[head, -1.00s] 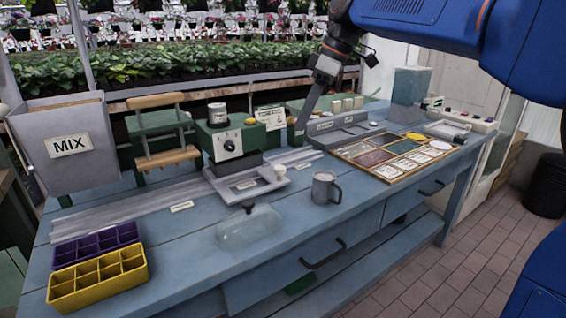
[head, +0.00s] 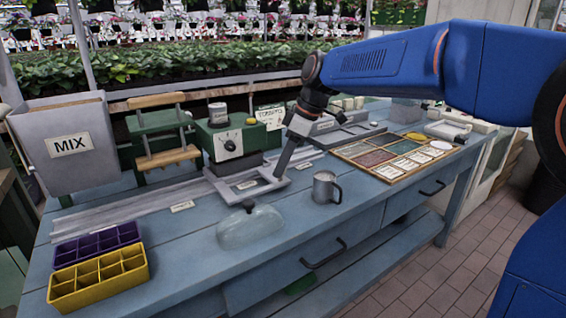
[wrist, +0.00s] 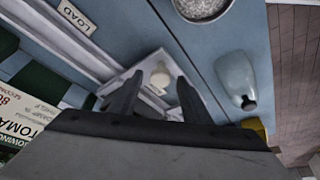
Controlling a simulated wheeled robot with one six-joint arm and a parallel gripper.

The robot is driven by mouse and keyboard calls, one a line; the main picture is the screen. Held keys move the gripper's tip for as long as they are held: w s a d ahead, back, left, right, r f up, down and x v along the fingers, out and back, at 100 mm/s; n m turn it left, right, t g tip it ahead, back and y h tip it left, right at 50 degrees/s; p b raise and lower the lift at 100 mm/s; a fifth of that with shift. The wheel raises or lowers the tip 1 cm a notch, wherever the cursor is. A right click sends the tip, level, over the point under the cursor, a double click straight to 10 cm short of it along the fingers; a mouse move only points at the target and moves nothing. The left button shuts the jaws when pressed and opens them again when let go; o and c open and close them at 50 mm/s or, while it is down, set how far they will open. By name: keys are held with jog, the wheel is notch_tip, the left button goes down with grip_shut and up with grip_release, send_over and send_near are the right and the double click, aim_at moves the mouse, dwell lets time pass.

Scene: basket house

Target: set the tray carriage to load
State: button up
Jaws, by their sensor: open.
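The tray carriage (head: 222,188) is a pale grey tray on the long rails (head: 110,221), below the green dial box. Its pale round knob (wrist: 160,77) shows in the wrist view, between my fingertips in the picture. My gripper (head: 279,174) points down at the carriage's right end and hides the knob in the head view. The jaws (wrist: 159,82) are open; I cannot tell whether they touch the knob. The LOAD label (wrist: 77,14) lies beside the rail, to the carriage's right in the head view. Another label (head: 182,206) sits left of the carriage, too small to read.
A metal mug (head: 325,188) stands close to the right and a glass cloche (head: 250,225) in front. The green dial box (head: 228,139) stands behind. A tray of coloured compartments (head: 372,157) is further right. Purple (head: 97,243) and yellow (head: 98,280) seed trays sit at left.

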jog(key=shift+f, duration=0.1)
grip_shut()
jog(key=w+d, duration=0.4)
jog(key=d, duration=0.2)
jog(key=w+d, duration=0.4)
jog(key=d, duration=0.1)
jog(key=w+d, duration=0.4)
jog(key=d, duration=0.2)
jog(key=shift+d, duration=0.3)
grip_release()
jog(key=shift+d, duration=0.2)
jog(key=v, duration=1.7)
jog(key=shift+r, duration=0.25)
jog(key=shift+a, duration=0.1)
